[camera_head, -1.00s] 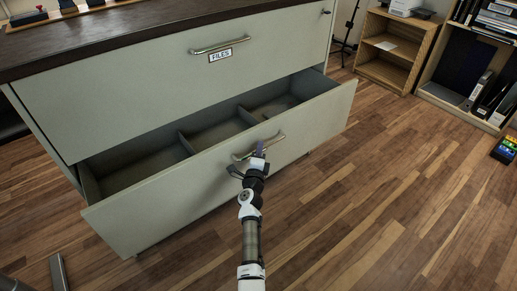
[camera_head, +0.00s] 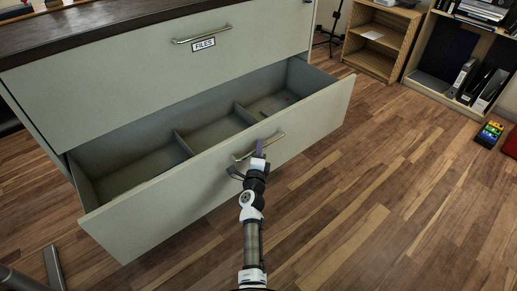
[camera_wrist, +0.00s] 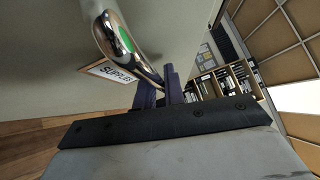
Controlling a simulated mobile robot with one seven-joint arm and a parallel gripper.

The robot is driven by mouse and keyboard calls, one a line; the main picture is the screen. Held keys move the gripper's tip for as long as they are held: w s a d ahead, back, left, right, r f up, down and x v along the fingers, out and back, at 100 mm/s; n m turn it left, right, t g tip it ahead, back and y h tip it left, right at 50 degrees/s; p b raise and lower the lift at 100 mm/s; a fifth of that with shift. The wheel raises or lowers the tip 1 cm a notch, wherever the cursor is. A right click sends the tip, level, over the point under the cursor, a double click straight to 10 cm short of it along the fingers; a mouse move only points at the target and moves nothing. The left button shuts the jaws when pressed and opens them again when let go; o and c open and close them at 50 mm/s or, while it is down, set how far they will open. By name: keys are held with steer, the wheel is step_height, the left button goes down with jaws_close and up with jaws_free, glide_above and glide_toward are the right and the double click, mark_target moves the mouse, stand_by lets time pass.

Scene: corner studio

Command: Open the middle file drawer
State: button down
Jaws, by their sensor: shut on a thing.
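A pale grey cabinet has an upper drawer (camera_head: 120,85) with a FILES label (camera_head: 203,44), which is shut. In the wrist view the fingers (camera_wrist: 160,92) are around the lower end of the shiny handle (camera_wrist: 122,45). A label beside that handle (camera_wrist: 112,71) seems to read SUPPLIES; its end is hidden.
The dark cabinet top (camera_head: 100,28) is at the upper left. A wooden shelf (camera_head: 380,40) and a bookcase with binders (camera_head: 465,75) stand at the back right. A grey metal leg (camera_head: 55,268) is at lower left.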

steer(key=c, duration=1.5)
jaws_free()
steer(key=v, duration=1.3)
steer(key=shift+s+a+p, duration=0.15)
steer(key=shift+s+p, duration=0.15)
steer(key=shift+s, duration=0.1)
